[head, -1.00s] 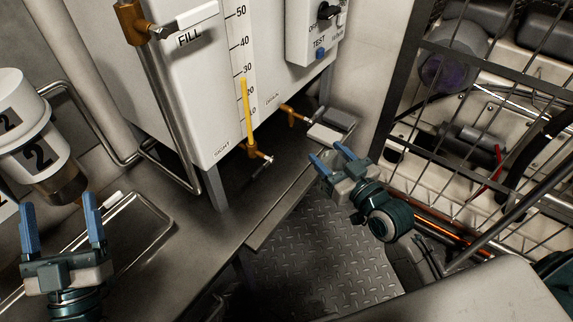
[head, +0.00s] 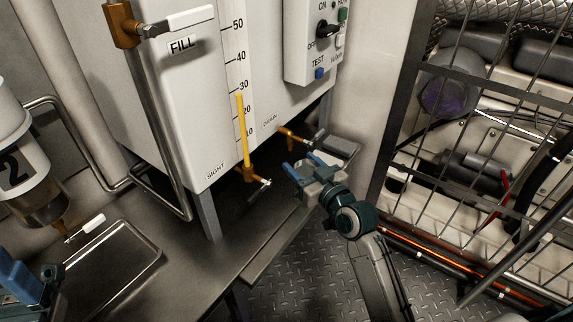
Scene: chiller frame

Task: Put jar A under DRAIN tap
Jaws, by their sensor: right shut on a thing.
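The DRAIN tap (head: 290,134) is a brass tap with a metal lever, low on the white tank, beside its DRAIN label (head: 271,121). My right gripper (head: 305,165) is just below and right of this tap, above the dark bench edge. Its blue fingers stand apart around something that I cannot make out. I cannot pick out jar A by any label. My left gripper (head: 28,278) is partly cut off at the lower left edge, and its finger gap does not show clearly.
The SIGHT tap (head: 251,175) sticks out left of my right gripper. A grey tray (head: 342,149) lies behind it. A filter marked 2 (head: 22,165) hangs at the left above a shallow metal tray (head: 125,262). A wire cage (head: 470,150) stands at the right.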

